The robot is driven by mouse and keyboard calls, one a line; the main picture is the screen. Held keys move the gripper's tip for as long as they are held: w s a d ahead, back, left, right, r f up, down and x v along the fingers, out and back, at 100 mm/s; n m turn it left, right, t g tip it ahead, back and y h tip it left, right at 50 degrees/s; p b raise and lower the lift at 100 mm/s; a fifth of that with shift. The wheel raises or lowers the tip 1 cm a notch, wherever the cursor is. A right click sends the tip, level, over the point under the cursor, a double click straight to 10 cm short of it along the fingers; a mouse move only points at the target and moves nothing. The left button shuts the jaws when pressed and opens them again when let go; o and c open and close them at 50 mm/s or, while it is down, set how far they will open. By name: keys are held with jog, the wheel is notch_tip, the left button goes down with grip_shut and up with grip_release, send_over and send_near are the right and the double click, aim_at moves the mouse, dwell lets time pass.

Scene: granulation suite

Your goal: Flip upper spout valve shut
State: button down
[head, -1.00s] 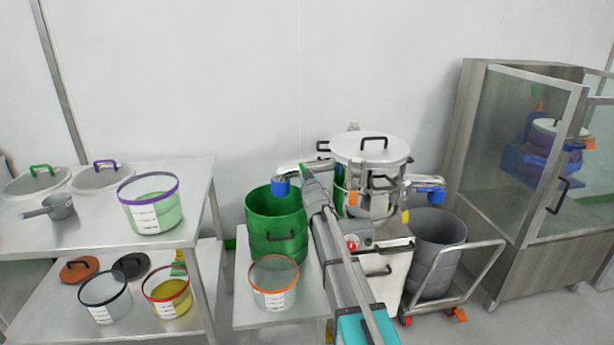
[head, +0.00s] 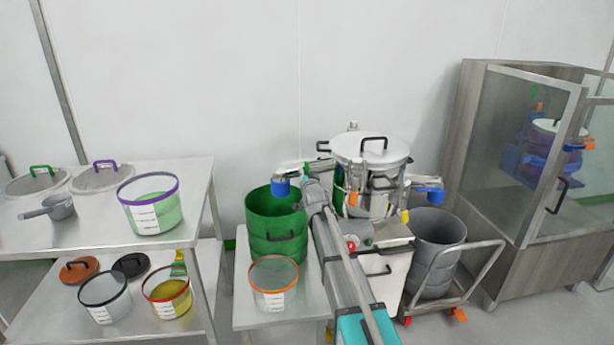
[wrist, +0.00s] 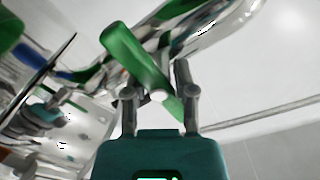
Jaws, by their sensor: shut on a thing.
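The upper spout (head: 290,170) is a shiny metal pipe with a blue end (head: 281,188), on the left of the lidded steel vessel (head: 372,150). The blue end hangs over the green drum. In the wrist view a green valve lever (wrist: 132,50) lies slantwise along the shiny pipe (wrist: 205,28). My gripper (wrist: 157,88) is shut on this lever, with a finger on each side. In the head view my arm reaches up to the spout, and the gripper and lever are mostly hidden there.
The green drum (head: 275,222) and an orange-rimmed tub (head: 274,285) stand close left of my arm. At right are another blue-ended spout (head: 428,194), a grey bin (head: 436,250) on a trolley and a glass-fronted cabinet (head: 520,160). Shelves at left hold tubs.

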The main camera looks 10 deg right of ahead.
dwell(0.3)
jog(key=shift+c, duration=2.2)
grip_release()
jog(key=s, duration=1.2)
jog(key=shift+d, duration=0.1)
